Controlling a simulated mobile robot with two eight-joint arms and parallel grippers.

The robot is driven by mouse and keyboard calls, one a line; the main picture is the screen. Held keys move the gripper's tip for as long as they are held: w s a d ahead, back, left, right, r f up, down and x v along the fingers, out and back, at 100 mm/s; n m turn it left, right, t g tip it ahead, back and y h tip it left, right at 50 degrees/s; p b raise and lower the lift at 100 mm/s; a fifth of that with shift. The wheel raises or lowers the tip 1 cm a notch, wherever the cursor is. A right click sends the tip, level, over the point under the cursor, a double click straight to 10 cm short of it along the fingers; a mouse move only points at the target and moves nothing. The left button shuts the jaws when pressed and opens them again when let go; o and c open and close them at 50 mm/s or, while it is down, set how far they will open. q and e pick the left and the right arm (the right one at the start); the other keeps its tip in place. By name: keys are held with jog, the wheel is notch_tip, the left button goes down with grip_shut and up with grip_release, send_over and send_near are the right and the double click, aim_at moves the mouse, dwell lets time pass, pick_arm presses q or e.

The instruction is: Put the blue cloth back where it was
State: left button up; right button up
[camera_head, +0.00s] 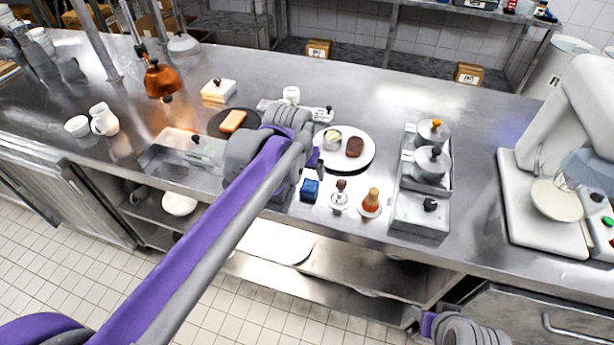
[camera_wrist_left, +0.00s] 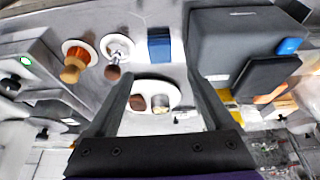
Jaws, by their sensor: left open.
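The blue cloth (camera_head: 310,189) is a small folded block on the steel counter near its front edge, left of a small stamp-like tool (camera_head: 340,196). It also shows in the left wrist view (camera_wrist_left: 159,45), beyond my fingertips. My left gripper (camera_wrist_left: 160,75) is open, with nothing held between its fingers. In the head view my left arm reaches over the counter, and its wrist hides the gripper's fingers and part of the counter beside the cloth. Part of my right arm shows at the bottom right; its gripper is out of view.
A white plate (camera_head: 364,142) with a brown patty and a small pot lies behind the cloth. A wooden-handled brush (camera_head: 371,203) stands to the right, then a tray with lidded pots (camera_head: 446,186). A dark plate (camera_head: 216,121) with an orange block is at left.

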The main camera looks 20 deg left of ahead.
pick_arm(q)
jog(key=s+a+f, duration=0.1)
jog(key=s+f, duration=0.4)
jog(key=s, duration=0.6)
jog(key=s+a+f, duration=0.1)
jog(key=s+f, duration=0.3)
jog(key=s, duration=0.7)
jog(key=shift+s+a+f+t, duration=0.15)
jog(key=shift+a+f+t, duration=0.2)
jog(key=shift+a+t, duration=0.05)
dwell(0.4)
